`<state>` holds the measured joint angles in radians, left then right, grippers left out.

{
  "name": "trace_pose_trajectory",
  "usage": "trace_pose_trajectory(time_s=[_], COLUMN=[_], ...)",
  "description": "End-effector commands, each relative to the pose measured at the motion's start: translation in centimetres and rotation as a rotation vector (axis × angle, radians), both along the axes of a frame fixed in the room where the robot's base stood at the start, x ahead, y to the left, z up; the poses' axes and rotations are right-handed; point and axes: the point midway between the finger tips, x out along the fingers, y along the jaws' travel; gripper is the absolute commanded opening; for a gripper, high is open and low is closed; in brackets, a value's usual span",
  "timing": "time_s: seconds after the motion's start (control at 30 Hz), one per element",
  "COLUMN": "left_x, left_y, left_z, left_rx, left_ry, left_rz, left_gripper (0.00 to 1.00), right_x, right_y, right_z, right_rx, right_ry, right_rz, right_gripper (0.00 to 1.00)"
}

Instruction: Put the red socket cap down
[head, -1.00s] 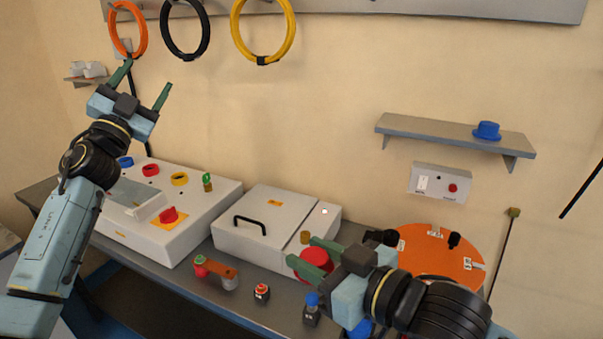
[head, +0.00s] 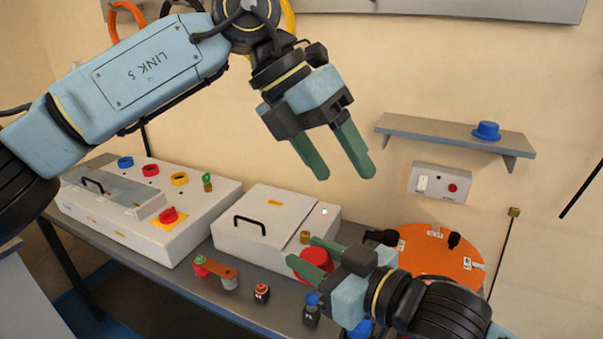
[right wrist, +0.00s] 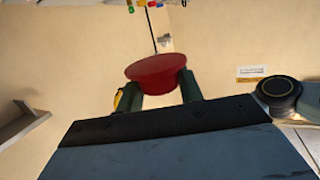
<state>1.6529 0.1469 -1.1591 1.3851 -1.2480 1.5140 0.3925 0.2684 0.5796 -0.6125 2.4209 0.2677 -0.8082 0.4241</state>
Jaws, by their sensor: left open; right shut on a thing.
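The red socket cap (head: 314,262) is held between the green fingers of my right gripper (head: 320,256), low at the right of the bench in the head view. In the right wrist view the red cap (right wrist: 156,68) sits across both fingertips, its wide face toward the camera's far side. I cannot tell from the head view whether the cap touches anything beneath it. My left gripper (head: 345,160) is open and empty, high up in front of the wall, above the white box and pointing down.
A white box (head: 265,230) with a black handle and a control panel (head: 150,215) stand on the bench. An orange disc (head: 437,250) is at the right. A wall shelf (head: 450,133) bears a blue cap (head: 487,131). Small parts (head: 262,293) lie along the front.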

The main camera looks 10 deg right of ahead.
Motion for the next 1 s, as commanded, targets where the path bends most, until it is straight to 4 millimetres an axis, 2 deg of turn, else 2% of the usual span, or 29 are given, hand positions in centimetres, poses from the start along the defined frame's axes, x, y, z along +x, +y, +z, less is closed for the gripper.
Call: trace_pose_trajectory(time_s=[0.03,0.13,0.33,0.47,0.8,1.0], left_x=[-0.2,-0.4,-0.4,-0.5,-1.0,-1.1], left_y=[0.8,2.5,4.1,4.0,3.0,2.5], left_z=[-0.5,-1.4,-2.1,-3.3,-9.5,-12.4], left_rx=[0.099,0.249,0.384,0.391,0.386,0.386], left_ry=[-0.042,-0.093,-0.13,-0.131,-0.128,-0.128], left_rz=[-0.025,-0.057,-0.083,-0.083,-0.083,-0.082], left_gripper=[0.65,0.65,0.65,0.65,0.65,0.65], right_x=[0.0,0.0,0.0,0.0,0.0,0.0], right_y=[0.0,0.0,0.0,0.0,0.0,0.0], right_z=[0.0,0.0,0.0,0.0,0.0,0.0], right_rx=[0.0,0.0,0.0,0.0,0.0,0.0], right_ry=[0.0,0.0,0.0,0.0,0.0,0.0], right_rz=[0.0,0.0,0.0,0.0,0.0,0.0], right_gripper=[0.14,0.14,0.14,0.14,0.14,0.14])
